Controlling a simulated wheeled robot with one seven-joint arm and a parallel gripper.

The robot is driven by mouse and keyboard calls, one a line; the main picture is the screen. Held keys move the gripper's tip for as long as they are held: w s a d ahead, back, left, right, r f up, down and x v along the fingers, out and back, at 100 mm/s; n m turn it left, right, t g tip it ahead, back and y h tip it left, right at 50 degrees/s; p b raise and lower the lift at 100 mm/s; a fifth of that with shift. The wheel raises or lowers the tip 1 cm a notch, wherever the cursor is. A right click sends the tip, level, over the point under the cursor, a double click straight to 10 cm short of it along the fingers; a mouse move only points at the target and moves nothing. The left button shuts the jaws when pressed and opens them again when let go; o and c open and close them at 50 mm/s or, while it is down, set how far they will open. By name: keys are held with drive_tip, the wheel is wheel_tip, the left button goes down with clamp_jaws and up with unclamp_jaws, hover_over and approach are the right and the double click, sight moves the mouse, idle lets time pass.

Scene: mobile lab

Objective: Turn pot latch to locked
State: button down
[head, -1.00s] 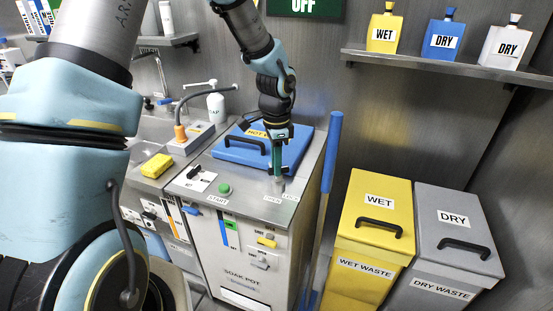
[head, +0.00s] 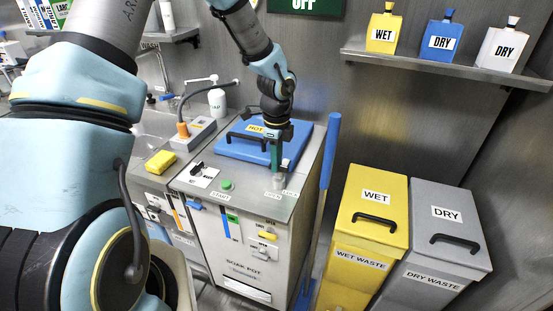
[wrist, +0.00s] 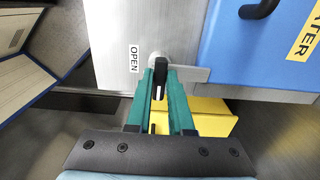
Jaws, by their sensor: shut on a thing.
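The soak pot has a blue lid (head: 230,148) with a dark handle, lying closed on the metal counter top. The lid also shows in the wrist view (wrist: 245,50). The pot latch (wrist: 190,73) is a grey metal bar with a round pivot, at the lid's edge. A dark grip piece shows between my fingers. My gripper (wrist: 160,75) has green fingers, shut on the latch; it also shows in the head view (head: 277,166), pointing down at the counter's front right corner. An OPEN label (wrist: 134,59) sits left of the pivot. The fingers partly hide the latch.
A green start button (head: 226,185) and a yellow sponge (head: 160,162) are to the left. A blue pole (head: 331,150) stands close right of the pot. Yellow wet (head: 368,235) and grey dry (head: 440,245) waste bins stand further right.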

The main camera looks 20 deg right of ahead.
drive_tip(key=shift+d, duration=0.1)
idle(0.3)
drive_tip(key=c, duration=0.8)
unclamp_jaws()
wheel_tip(320, 180, up, 11)
drive_tip(key=b, duration=0.1)
drive_tip(key=shift+b, duration=0.35)
drive_tip(key=shift+f, duration=0.1)
drive_tip(key=s+a+r+n, duration=0.1)
drive_tip(key=s+a+n, duration=0.1)
drive_tip(key=a+n, duration=1)
drive_tip(key=s+a+r+n+t, duration=0.1)
drive_tip(key=s+a+n, duration=0.1)
drive_tip(key=a+n, duration=1.1)
drive_tip(key=a, duration=0.5)
drive_tip(key=shift+s+a+n+t, duration=0.2)
drive_tip(key=shift+s+n+t, duration=0.1)
